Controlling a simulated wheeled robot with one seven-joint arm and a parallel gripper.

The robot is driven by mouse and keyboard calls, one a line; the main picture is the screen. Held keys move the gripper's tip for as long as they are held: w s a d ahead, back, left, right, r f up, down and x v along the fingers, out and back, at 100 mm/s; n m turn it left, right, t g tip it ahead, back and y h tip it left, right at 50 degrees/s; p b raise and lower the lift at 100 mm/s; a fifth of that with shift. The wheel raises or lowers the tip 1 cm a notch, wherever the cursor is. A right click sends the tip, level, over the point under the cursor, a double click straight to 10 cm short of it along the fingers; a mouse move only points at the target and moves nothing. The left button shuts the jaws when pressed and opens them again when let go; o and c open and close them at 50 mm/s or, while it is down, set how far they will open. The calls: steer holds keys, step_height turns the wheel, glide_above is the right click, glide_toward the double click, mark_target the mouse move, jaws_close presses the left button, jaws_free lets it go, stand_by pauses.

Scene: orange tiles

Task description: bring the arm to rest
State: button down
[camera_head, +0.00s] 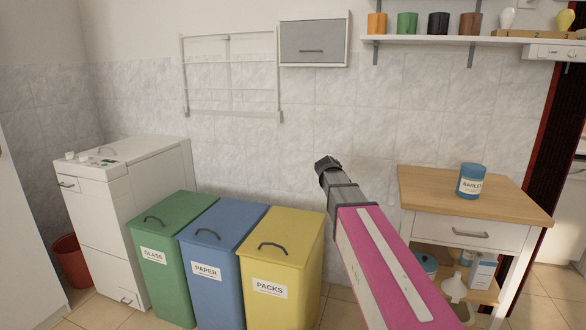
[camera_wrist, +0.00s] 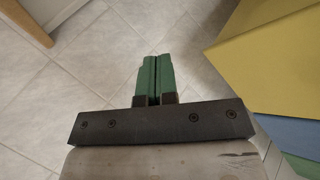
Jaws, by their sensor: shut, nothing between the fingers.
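My arm (camera_head: 385,262), pink and grey, reaches up from the bottom of the head view, between the yellow bin and the wooden-topped cabinet. Its grey end is at the middle of that view, and the fingertips cannot be made out there. In the wrist view my gripper (camera_wrist: 155,72) shows its two green fingers pressed together, with nothing between them. It points down over pale floor tiles (camera_wrist: 75,95).
Green (camera_head: 165,255), blue (camera_head: 220,265) and yellow (camera_head: 283,270) bins stand left of my arm. A cabinet (camera_head: 470,205) with a blue barley tin (camera_head: 471,180) stands right. A white washer (camera_head: 125,210) is far left. A shelf (camera_head: 450,40) with jars hangs above.

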steer(key=s+a+f+m+g+y, duration=0.1)
steer(key=s+f+m+g+y, duration=0.3)
steer(key=s+f, duration=2)
steer(key=s+m+y, duration=0.1)
steer(key=s, duration=0.1)
steer(key=shift+s+m+g+y, duration=0.3)
steer(key=shift+g+y, duration=0.1)
steer(key=shift+f, duration=0.1)
